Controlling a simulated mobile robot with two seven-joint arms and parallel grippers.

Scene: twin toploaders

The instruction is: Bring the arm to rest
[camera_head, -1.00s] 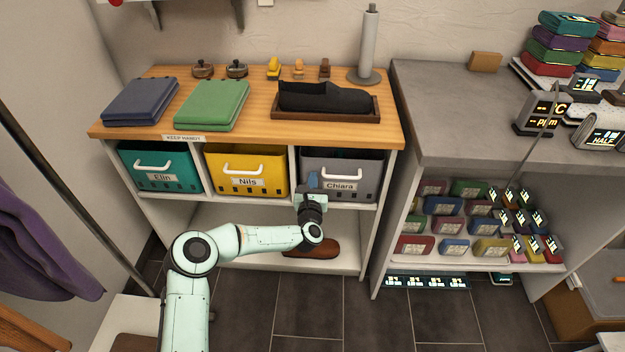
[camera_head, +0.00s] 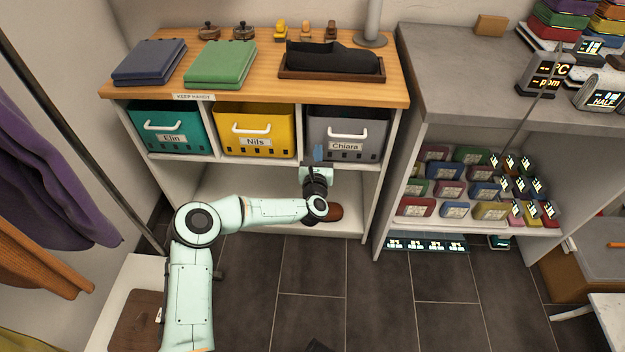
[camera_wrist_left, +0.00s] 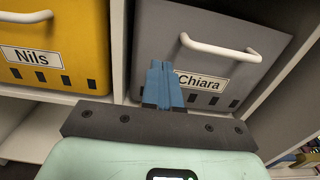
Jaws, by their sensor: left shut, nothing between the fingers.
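My left arm reaches in from the bottom left of the head view and is bent at the elbow. My left gripper (camera_head: 319,153) is in front of the grey bin labelled Chiara (camera_head: 343,148), near its lower left. The left wrist view shows the blue fingers (camera_wrist_left: 161,84) together with nothing between them, in front of the same grey bin (camera_wrist_left: 226,40). They overlap the left end of its label; whether they touch the bin cannot be told.
A yellow bin labelled Nils (camera_head: 254,147) and a teal bin labelled Elin (camera_head: 168,146) stand left of the grey bin. A brown object (camera_head: 330,214) lies on the lower shelf behind my wrist. A grey shelf unit (camera_head: 444,100) stands right.

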